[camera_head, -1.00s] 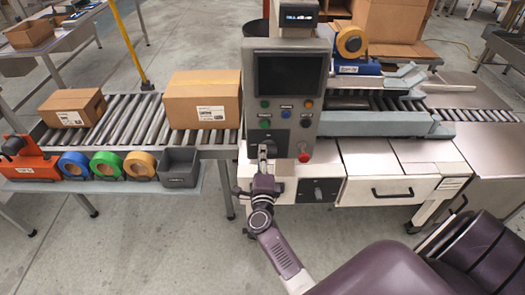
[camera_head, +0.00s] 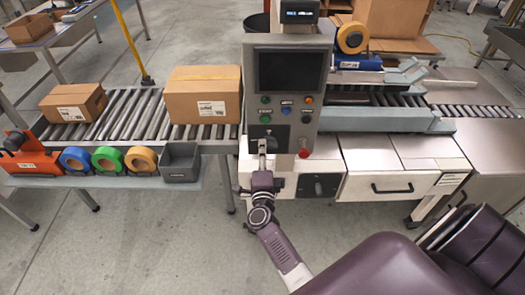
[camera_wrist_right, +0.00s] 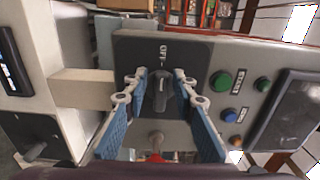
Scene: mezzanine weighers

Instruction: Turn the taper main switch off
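The taper's control panel (camera_head: 311,127) is a grey upright box with a dark screen and coloured buttons. Its main switch (camera_wrist_right: 161,92) is a dark rotary knob on a black plate, with small light lettering beside it that looks like OFF. My right gripper (camera_wrist_right: 160,78) is open, with one blue-padded finger on each side of the knob and visible gaps. In the head view my right gripper (camera_head: 262,147) is at the lower left of the panel and partly hides the switch. My left gripper is not in view.
A red mushroom button (camera_head: 304,153) is close to the right of my gripper. Another dark knob (camera_head: 318,188) is on the cabinet below. Roller conveyor (camera_head: 130,112) with two cartons is at left, with tape rolls (camera_head: 108,159) and a grey bin (camera_head: 180,162) in front.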

